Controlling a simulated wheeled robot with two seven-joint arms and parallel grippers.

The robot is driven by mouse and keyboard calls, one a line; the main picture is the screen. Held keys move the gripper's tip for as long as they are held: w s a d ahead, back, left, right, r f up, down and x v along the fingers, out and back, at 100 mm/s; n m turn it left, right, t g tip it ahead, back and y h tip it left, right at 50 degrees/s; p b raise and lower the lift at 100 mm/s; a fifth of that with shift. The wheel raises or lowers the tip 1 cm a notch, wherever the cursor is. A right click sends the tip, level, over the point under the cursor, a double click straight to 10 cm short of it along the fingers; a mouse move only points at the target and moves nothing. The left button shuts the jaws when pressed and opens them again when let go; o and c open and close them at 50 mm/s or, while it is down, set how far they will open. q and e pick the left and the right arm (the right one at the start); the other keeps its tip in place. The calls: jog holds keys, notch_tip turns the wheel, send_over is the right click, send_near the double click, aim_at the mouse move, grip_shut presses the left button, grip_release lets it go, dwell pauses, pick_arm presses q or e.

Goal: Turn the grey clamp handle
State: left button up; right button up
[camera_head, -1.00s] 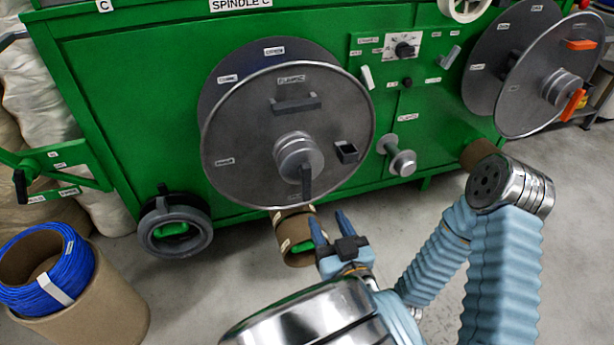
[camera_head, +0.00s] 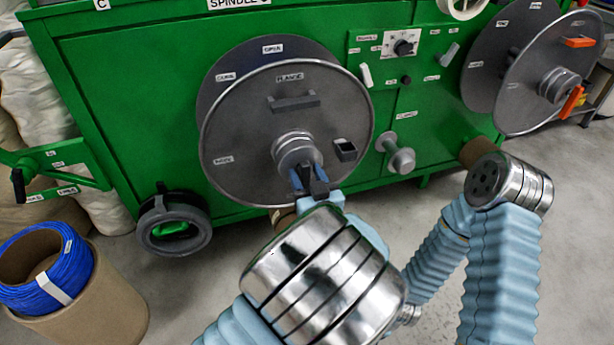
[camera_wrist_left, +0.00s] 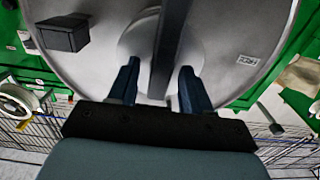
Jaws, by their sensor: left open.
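The grey clamp handle (camera_wrist_left: 172,45) is a dark bar on the round hub of the large flanged spindle. In the left wrist view it runs down between my two fingers, with a gap on each side. My left gripper (camera_wrist_left: 160,88) is open around it. In the head view my left gripper (camera_head: 307,180) is in front of the flange, just below the silver hub (camera_head: 297,150), and it hides most of the handle. The grey flange (camera_head: 240,130) faces me. My right gripper is not in view.
A fixed grip (camera_head: 293,101) and a small block (camera_head: 345,149) stick out from the flange. A green cabinet (camera_head: 120,100) stands behind. A blue cable coil (camera_head: 45,275) sits on a cardboard drum at lower left. A second reel (camera_head: 550,75) is at right.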

pick_arm(q)
grip_shut()
dwell(0.4)
